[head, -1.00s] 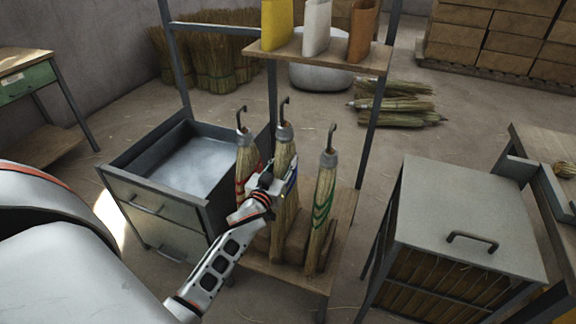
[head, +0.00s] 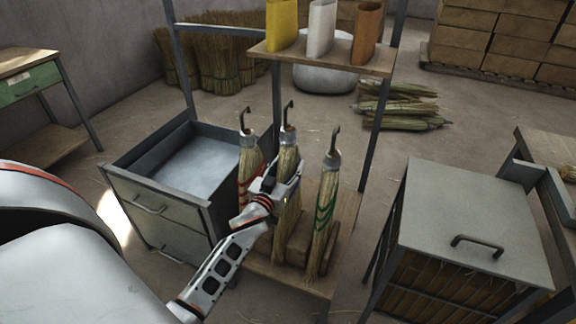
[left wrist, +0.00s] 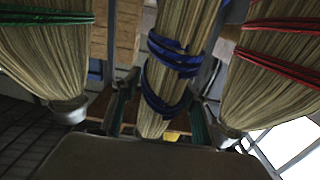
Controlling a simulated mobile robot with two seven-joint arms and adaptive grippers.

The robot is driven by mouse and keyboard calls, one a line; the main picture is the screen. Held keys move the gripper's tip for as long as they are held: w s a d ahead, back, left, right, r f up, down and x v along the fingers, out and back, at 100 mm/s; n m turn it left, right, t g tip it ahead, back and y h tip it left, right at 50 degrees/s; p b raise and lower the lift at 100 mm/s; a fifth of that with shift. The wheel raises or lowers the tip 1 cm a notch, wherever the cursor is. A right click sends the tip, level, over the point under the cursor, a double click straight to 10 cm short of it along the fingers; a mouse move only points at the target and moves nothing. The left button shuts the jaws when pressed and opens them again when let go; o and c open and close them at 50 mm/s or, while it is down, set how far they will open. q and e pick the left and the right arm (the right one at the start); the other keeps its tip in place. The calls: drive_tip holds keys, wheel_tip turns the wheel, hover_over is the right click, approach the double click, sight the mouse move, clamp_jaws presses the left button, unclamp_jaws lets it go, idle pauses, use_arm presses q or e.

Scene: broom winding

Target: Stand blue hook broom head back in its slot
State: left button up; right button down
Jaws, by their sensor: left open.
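The blue-banded hook broom head (head: 287,155) stands nearly upright between two other broom heads on the low wooden rack. Its dark hook points up. My left gripper (head: 289,178) is at its upper straw and hides the blue bands there. In the left wrist view, the blue-banded broom head (left wrist: 180,55) is between the two spread fingers of my left gripper (left wrist: 160,112). Straw shows between the fingers; contact cannot be told. The foot of the broom head is partly hidden by my arm and wooden blocks. My right gripper is not in view.
A red-banded broom head (head: 247,165) stands close left, and a green-banded one (head: 325,205) to the right. A shelf (head: 325,58) with yellow, white and orange holders is above and behind. An open metal drawer (head: 180,165) is left; a grey-topped cabinet (head: 475,215) is right.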

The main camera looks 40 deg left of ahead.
use_arm(q)
drive_tip(key=p+v, duration=0.1)
drive_tip(key=v, duration=1.1)
drive_tip(key=s+d+f+m+g+h, duration=0.3)
drive_tip(key=s+d+f, duration=0.4)
drive_tip(key=s+d, duration=0.2)
drive_tip(key=s+d+f+m+g+h, duration=0.3)
drive_tip(key=s+d+f, duration=0.5)
drive_tip(key=s, duration=0.5)
drive_tip(key=shift+s+d+f+m+g, duration=0.3)
drive_tip(key=shift+d+m+g, duration=0.3)
drive_tip(key=shift+d, duration=0.4)
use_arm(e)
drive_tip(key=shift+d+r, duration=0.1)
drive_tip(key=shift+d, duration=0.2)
use_arm(q)
drive_tip(key=shift+r, duration=0.1)
